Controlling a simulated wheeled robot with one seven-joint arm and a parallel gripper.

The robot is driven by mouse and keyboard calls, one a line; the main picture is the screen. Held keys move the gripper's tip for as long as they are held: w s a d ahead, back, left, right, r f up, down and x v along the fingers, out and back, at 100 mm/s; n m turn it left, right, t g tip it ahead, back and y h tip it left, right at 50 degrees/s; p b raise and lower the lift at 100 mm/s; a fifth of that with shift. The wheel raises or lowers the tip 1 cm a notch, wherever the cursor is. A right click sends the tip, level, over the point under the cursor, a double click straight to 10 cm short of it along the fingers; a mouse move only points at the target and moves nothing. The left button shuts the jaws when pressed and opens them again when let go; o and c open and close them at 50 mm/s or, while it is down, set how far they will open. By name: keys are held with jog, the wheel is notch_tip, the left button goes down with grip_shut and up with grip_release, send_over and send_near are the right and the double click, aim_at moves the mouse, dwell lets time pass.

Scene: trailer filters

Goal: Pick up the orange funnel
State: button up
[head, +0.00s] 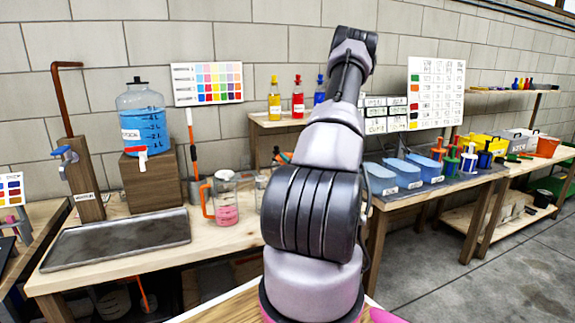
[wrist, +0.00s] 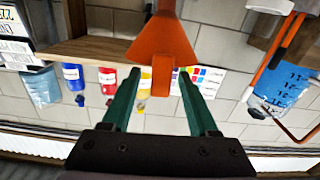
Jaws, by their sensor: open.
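The orange funnel (wrist: 166,42) shows in the wrist view at top centre, beyond and between the tips of my gripper (wrist: 159,72). Its cone flares toward the gripper, and an orange tab (wrist: 160,80) lies between the two green fingers in the picture. The fingers are apart, with visible gaps on both sides of the tab. I cannot tell how deep the tab sits between them. In the head view my arm hides most of the gripper; only a small orange and dark patch shows left of the arm, too small to tell apart.
A clear measuring jug (head: 224,200) with pink liquid and an orange handle stands on the bench left of my arm. A grey tray (head: 118,243) and a blue water jug (head: 143,118) are farther left. Blue bins (head: 420,172) and several coloured funnel-like items are at right.

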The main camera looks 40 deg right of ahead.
jog(key=shift+x, duration=0.95)
jog(key=shift+c, duration=0.3)
grip_shut()
jog(key=shift+r, duration=0.1)
notch_tip(320, 180, up, 10)
